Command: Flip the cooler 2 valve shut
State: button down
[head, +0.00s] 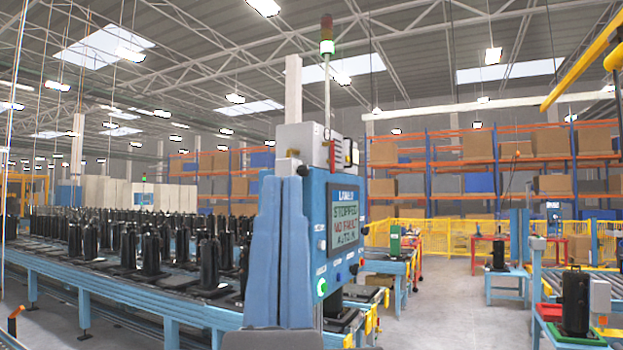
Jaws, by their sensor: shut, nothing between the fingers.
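I cannot make out a valve marked cooler 2 in the head view. A small orange lever-like piece (15,313) shows at the bottom left edge, too small to tell what it is. My gripper is not in view.
Black compressors (150,254) fill a blue conveyor (130,290) at left. Open floor (440,300) lies right of centre, before a yellow fence (450,237).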

aim_at(333, 157)
jog(key=i+l, duration=0.8)
jog(key=i, duration=0.25)
